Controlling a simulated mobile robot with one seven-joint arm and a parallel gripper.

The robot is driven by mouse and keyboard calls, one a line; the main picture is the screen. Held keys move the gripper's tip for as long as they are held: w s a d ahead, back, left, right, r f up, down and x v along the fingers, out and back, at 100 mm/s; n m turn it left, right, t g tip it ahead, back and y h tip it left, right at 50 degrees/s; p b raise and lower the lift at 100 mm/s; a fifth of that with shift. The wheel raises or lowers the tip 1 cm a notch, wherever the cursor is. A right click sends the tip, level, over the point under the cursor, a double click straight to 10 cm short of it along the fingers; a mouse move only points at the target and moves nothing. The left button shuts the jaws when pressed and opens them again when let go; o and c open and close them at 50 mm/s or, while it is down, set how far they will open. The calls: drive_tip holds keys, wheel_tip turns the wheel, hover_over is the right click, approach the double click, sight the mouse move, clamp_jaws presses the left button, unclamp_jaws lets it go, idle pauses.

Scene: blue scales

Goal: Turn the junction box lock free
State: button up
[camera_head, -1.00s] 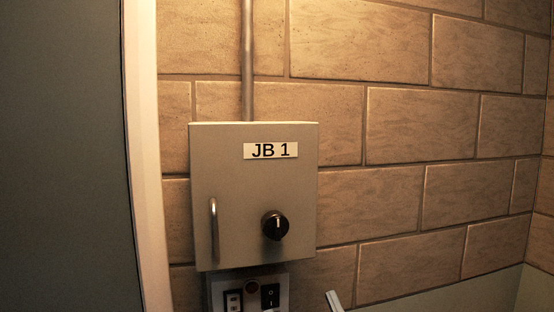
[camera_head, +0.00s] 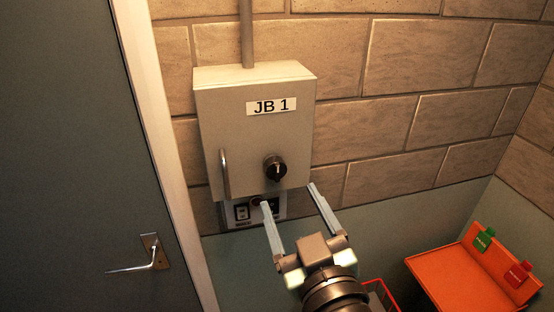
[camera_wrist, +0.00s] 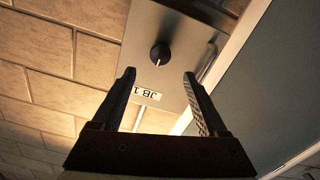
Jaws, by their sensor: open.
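The grey junction box (camera_head: 225,115) labelled JB 1 is mounted on the brick wall, with its door closed. The lock is a round black knob (camera_head: 275,168) with a light pointer line, low on the door's right side. A metal bar handle (camera_head: 224,173) is at the door's lower left. My gripper (camera_head: 289,195) is open and empty, below the knob and in front of the box, not touching it. In the wrist view the box is upside down; the knob (camera_wrist: 160,52) shows beyond the fingertips, roughly between them.
A panel with switches (camera_head: 240,213) is under the box, partly behind my gripper. A door with a lever handle (camera_head: 150,262) is at left. An orange shelf (camera_head: 455,284) with green and red tags (camera_head: 484,239) stands at lower right. A conduit rises above the box.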

sight(278, 172)
drive_tip(key=p+x, duration=0.3)
drive_tip(key=x, duration=0.5)
drive_tip(key=shift+w+a, duration=0.2)
drive_tip(key=shift+w, duration=0.15)
clamp_jaws()
